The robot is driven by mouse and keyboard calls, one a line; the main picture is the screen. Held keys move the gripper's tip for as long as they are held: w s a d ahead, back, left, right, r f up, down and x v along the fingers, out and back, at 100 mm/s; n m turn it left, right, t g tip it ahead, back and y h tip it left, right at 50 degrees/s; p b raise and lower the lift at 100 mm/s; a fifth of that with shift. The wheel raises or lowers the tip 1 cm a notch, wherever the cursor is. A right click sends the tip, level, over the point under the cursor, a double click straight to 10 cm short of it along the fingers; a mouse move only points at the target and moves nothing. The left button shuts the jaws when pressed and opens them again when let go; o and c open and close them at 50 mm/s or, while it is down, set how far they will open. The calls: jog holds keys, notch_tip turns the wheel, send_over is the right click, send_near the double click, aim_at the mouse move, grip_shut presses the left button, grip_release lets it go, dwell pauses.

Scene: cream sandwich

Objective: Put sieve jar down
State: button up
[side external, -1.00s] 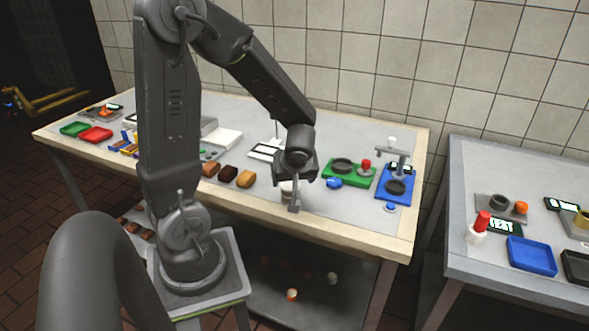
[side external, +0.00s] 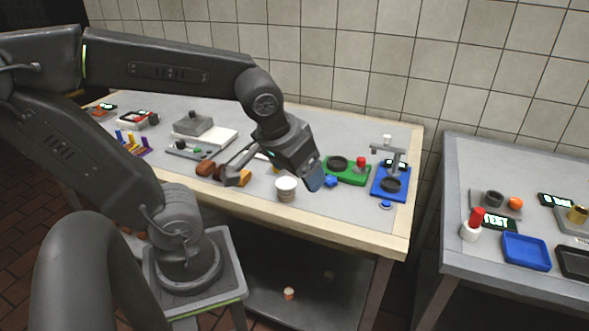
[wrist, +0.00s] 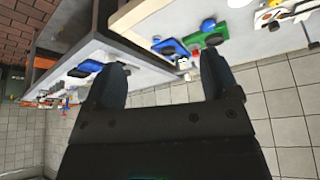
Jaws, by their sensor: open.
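The sieve jar, which I take to be the small pale ribbed jar (side external: 286,190), stands upright near the front edge of the main table in the side view. My gripper (side external: 314,182) is above and to the right of the jar, apart from it and tilted down to the right. Its two dark fingers are spread with nothing between them in the wrist view (wrist: 163,70). The jar does not show in the wrist view.
Right of the jar are a green station (side external: 347,173) and a blue stand (side external: 390,184). Brown blocks (side external: 207,169) lie to the left. A second table holds a blue tray (side external: 526,251). The front right corner of the main table is clear.

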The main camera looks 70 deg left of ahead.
jog(key=d+m, duration=0.1)
jog(key=s+d+r+m+h, duration=0.1)
jog(key=s+d+r+m+t, duration=0.1)
jog(key=m, duration=0.1)
jog(key=shift+d+r+h, duration=0.15)
jog(key=shift+d+h, duration=0.15)
jog(key=shift+h, duration=0.1)
dwell(0.9)
